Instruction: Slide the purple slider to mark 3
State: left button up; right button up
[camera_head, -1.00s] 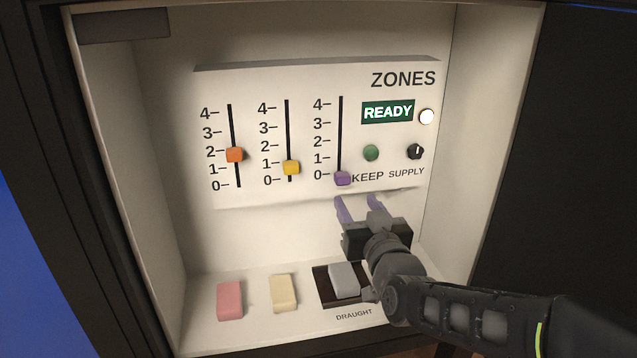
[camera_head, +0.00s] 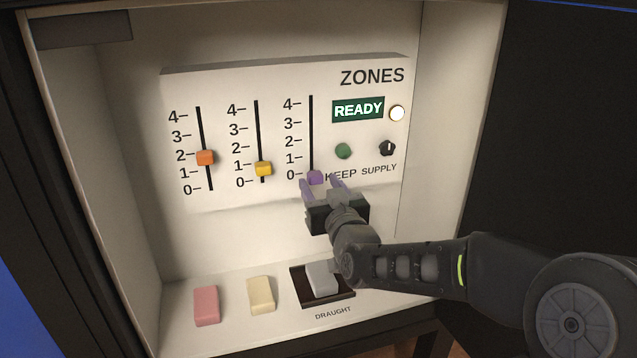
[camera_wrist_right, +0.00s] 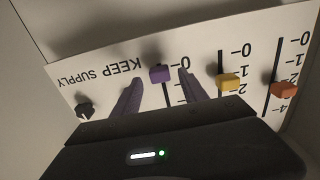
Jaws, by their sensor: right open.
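The purple slider (camera_head: 315,177) sits at the bottom of the right-hand track, at mark 0. The 0 to 4 scale (camera_head: 291,139) runs along the left of that track, with mark 3 in its upper part. My right gripper (camera_head: 321,184) is open, its purple fingers just below and to either side of the slider. In the right wrist view the purple slider (camera_wrist_right: 160,74) shows between the two fingertips (camera_wrist_right: 160,80), and I cannot tell whether either finger touches it. My left gripper is not in view.
An orange slider (camera_head: 205,158) stands just under mark 2 and a yellow slider (camera_head: 263,169) just under mark 1. A green button (camera_head: 344,151), black knob (camera_head: 387,148) and white button (camera_head: 397,113) are to the right. Pink (camera_head: 207,305), cream (camera_head: 261,294) and grey (camera_head: 322,278) blocks lie below.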

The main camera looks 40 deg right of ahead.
jog(key=shift+x, duration=0.8)
grip_shut()
dwell(0.9)
